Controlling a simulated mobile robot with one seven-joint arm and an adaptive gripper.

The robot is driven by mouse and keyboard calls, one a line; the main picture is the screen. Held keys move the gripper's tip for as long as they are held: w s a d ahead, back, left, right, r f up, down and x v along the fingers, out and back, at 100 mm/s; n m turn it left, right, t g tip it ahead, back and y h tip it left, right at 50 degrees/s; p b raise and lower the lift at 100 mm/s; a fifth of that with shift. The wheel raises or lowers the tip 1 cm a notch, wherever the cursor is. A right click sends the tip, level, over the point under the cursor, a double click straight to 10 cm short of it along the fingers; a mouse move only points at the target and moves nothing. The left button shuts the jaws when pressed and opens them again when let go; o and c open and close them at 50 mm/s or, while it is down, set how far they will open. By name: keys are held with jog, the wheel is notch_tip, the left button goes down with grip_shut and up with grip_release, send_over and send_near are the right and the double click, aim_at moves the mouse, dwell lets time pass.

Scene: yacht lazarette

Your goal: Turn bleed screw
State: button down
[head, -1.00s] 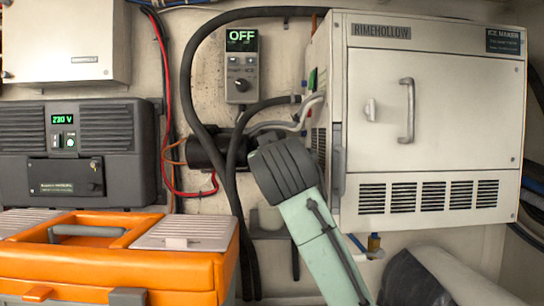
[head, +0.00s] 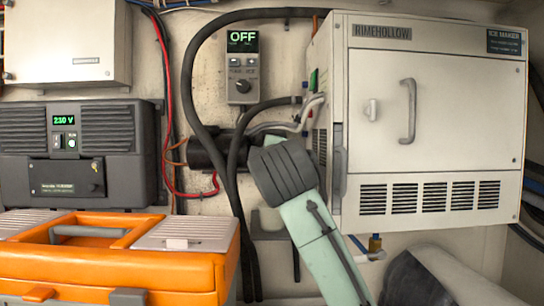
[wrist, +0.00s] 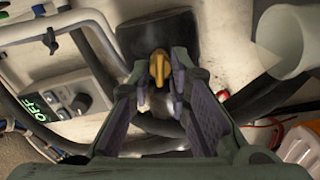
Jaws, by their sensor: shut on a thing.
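A small brass-yellow screw-like piece (wrist: 158,68) stands in front of a dark block (wrist: 158,35) in the wrist view; I take it to be the bleed screw. My gripper (wrist: 160,82) is shut on it, one finger on each side. The fingers hide its lower part. In the head view my arm reaches up toward the black cylindrical unit (head: 205,152) on the wall. The fingertips and the screw are hidden there behind my arm.
The ice maker (head: 435,130) is close to the right of my arm. An orange toolbox (head: 110,265) stands at lower left. Black hoses (head: 188,95) and a red wire (head: 160,100) run around the unit. A control box (head: 242,68) above reads OFF.

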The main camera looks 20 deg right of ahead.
jog(key=shift+d+f+n+p, duration=0.1)
jog(key=shift+f+n+p, duration=0.1)
jog(key=shift+n, duration=4.95)
jog(key=shift+f+n+p, duration=0.15)
jog(key=shift+n, duration=5)
jog(key=c, duration=1.5)
grip_release()
jog(key=shift+r, duration=0.1)
jog(key=v, duration=1.2)
jog(key=shift+s, duration=0.1)
